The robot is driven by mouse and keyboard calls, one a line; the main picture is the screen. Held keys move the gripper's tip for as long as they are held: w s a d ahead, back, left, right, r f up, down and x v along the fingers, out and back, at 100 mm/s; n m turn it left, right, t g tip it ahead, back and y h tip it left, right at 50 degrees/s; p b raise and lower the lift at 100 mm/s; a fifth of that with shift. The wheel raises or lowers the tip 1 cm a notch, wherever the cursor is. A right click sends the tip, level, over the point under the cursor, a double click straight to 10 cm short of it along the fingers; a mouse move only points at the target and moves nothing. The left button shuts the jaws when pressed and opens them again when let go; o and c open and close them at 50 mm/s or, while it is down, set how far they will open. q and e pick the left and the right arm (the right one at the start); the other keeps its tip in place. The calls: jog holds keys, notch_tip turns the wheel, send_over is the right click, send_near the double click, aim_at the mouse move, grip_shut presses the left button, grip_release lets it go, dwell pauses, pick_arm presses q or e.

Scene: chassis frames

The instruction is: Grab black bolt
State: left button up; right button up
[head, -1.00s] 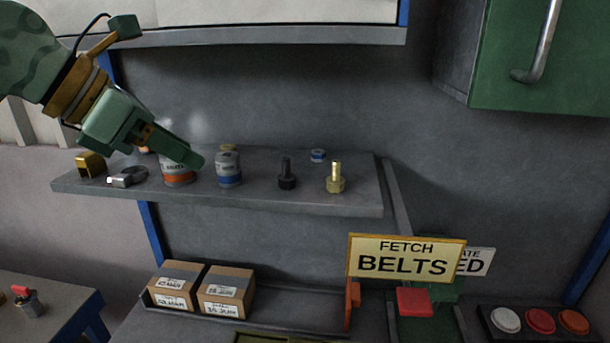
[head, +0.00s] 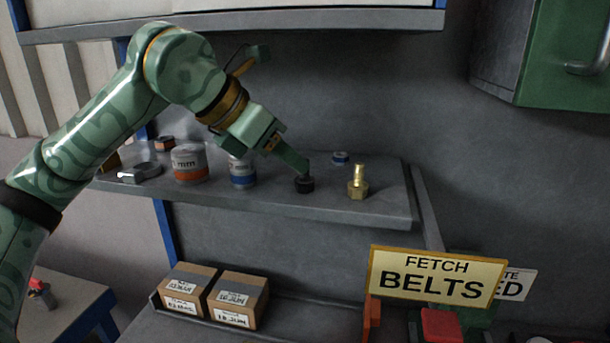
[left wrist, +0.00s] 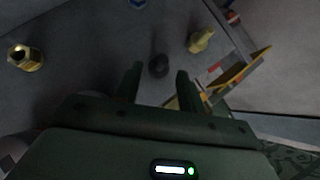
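The black bolt (head: 305,184) stands upright on the shelf, its dark round head down; in the head view my gripper covers its shank. My left gripper (head: 297,166) reaches down at it from the upper left. In the left wrist view the bolt (left wrist: 158,66) shows between the tips of my left gripper (left wrist: 159,73), with a gap on both sides. The fingers are open and hold nothing. My right gripper is in neither view.
A blue-banded can (head: 242,173) and an orange-banded can (head: 189,163) stand left. The shelf's front edge (head: 330,212) is close. A sign (head: 435,277) hangs below.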

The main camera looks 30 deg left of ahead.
aim_at(304, 184)
pick_arm(q)
jog(key=shift+w+d, duration=0.35)
jog(key=shift+w, duration=0.15)
jog(key=x, duration=0.5)
jog(key=shift+w+f, duration=0.1)
jog(key=shift+c, duration=0.9)
grip_shut()
